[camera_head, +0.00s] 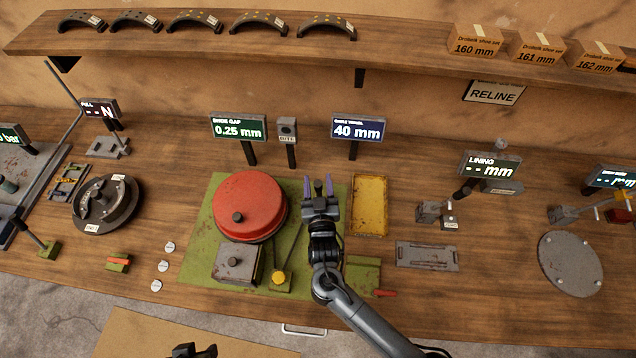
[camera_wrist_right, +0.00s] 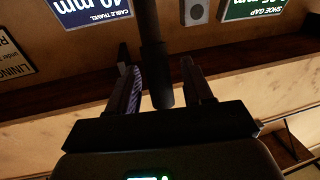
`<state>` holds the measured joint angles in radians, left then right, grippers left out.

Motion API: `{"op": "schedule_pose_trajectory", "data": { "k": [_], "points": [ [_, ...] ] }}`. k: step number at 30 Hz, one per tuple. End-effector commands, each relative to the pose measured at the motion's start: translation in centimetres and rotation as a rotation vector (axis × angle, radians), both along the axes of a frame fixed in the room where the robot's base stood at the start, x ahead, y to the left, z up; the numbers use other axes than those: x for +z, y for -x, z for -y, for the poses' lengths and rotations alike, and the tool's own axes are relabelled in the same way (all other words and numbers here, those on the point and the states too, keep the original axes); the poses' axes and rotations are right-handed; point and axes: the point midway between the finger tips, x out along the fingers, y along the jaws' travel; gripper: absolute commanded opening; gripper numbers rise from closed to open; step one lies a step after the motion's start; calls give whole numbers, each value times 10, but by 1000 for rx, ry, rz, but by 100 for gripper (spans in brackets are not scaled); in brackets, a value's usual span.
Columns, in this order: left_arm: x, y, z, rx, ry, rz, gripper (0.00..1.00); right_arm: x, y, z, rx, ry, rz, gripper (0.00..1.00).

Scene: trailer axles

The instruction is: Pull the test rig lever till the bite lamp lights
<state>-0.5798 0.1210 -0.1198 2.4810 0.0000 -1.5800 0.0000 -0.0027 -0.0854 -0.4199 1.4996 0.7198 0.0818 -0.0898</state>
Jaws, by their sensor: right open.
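The test rig has a red drum (camera_head: 250,205) on a green base plate (camera_head: 205,255). The grey bite lamp box (camera_head: 287,130) stands behind it on a post and shows no glow; it also shows in the right wrist view (camera_wrist_right: 195,11). My right gripper (camera_head: 318,185) is open, right of the drum, fingers toward the back. In the right wrist view, a dark upright rod with a thicker end (camera_wrist_right: 158,75), probably the lever, stands between the spread fingers; I cannot tell whether they touch it. My left gripper (camera_head: 192,350) is only partly in view at the bottom edge.
The signs read shoe gap 0.25 mm (camera_head: 238,127) and cable travel 40 mm (camera_head: 358,128). A yellow-knobbed part (camera_head: 280,277) and a grey block (camera_head: 238,263) sit before the drum. A yellow tray (camera_head: 369,205) is right of my gripper. A shelf (camera_head: 400,52) overhangs the back.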

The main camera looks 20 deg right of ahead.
Motion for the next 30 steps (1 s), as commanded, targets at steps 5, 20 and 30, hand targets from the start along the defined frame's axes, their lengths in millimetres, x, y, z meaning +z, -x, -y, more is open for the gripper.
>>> {"op": "schedule_pose_trajectory", "data": {
  "k": [5,20,30],
  "points": [
    [0,0,0,1,0,-1,43,0,0,0,0,1,0,48],
    [-18,0,1,1,2,0,43,-12,12,-6,1,29,50,4],
    [-29,0,0,1,2,-3,43,-12,27,-14,0,66,123,3]
  ]
}}
